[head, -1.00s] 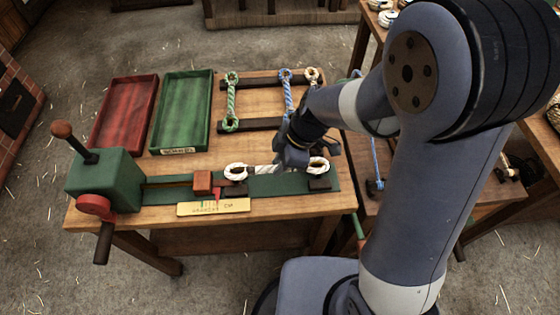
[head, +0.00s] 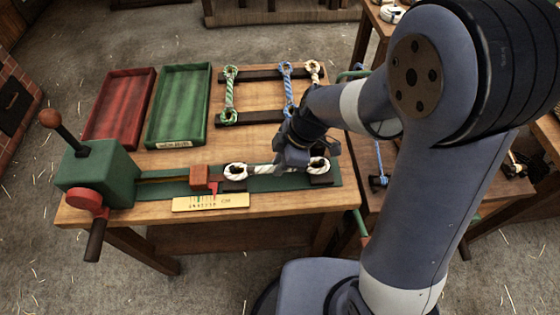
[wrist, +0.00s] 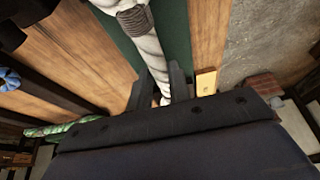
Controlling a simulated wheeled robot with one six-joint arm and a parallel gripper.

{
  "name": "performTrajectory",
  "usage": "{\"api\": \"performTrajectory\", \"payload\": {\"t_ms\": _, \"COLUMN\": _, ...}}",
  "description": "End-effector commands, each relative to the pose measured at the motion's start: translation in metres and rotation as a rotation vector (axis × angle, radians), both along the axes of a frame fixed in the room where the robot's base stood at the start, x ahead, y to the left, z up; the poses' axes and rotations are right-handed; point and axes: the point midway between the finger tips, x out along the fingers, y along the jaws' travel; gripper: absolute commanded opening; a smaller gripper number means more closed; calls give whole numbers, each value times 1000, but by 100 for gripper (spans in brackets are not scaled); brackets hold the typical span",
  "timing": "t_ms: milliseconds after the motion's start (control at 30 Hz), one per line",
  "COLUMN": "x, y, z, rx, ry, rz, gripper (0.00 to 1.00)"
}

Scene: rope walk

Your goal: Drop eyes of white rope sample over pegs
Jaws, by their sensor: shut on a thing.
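The white rope sample (head: 264,169) lies level above the green bed of the bench rig, with a rounded eye at each end. Its left eye (head: 235,170) overlaps one dark block (head: 232,186), and its right eye (head: 319,165) overlaps another dark block (head: 320,180). The pegs are hidden, so I cannot tell whether the eyes are around them. My gripper (head: 290,160) is shut on the rope's middle. In the wrist view the rope (wrist: 150,45) runs up from between my fingers (wrist: 162,88), with a grey wrapped band.
A red sliding block (head: 200,178) and yellow scale (head: 210,203) sit left of the rope. A green box with a handle (head: 100,172) is at the bench's left end. Red (head: 88,125) and green (head: 156,132) trays stand behind. Green (head: 230,95) and blue (head: 287,88) ropes hang on dark racks.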

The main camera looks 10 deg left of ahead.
Motion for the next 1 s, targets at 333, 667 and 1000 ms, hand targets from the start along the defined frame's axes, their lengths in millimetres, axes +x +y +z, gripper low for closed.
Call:
{"api": "performTrajectory", "payload": {"t_ms": 333, "x": 0, "y": 0, "z": -4, "rx": 0, "ry": -1, "rz": 0, "gripper": 0}}
{"api": "performTrajectory", "payload": {"t_ms": 667, "x": 0, "y": 0, "z": -7, "rx": 0, "ry": -1, "rz": 0, "gripper": 0}}
{"api": "performTrajectory", "payload": {"t_ms": 1000, "x": 0, "y": 0, "z": -7, "rx": 0, "ry": 0, "rz": 0, "gripper": 38}}
